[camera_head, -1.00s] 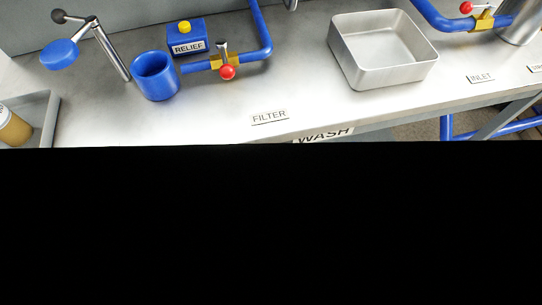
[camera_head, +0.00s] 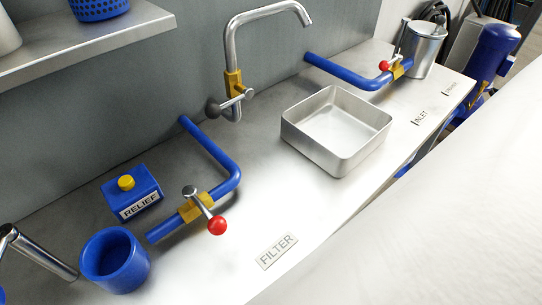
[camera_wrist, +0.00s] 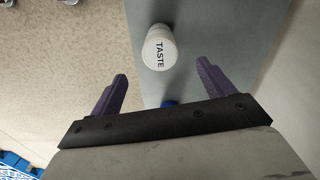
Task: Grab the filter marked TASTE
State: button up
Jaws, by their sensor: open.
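The filter marked TASTE (camera_wrist: 160,48) shows in the wrist view as a white round-topped cylinder with dark lettering. It stands on a grey surface (camera_wrist: 190,18), ahead of my gripper. My gripper (camera_wrist: 162,82) is open, with its two purple fingers spread apart. The filter lies beyond the fingertips, roughly centred between them, and is not touched. The filter is not visible in the head view.
In the head view the counter holds a blue cup (camera_head: 114,262), a RELIEF box (camera_head: 132,194), a blue pipe with a red-knobbed valve (camera_head: 205,210), a metal basin (camera_head: 337,130) and a FILTER label (camera_head: 276,251). A faucet (camera_head: 233,70) stands behind. Speckled floor (camera_wrist: 60,70) lies left of the grey surface.

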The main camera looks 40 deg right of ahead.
notch_tip(320, 180, down, 14)
jog(key=shift+r+b, duration=0.15)
jog(key=shift+b, duration=0.6)
jog(key=shift+d, duration=0.1)
jog(key=c, duration=1.3)
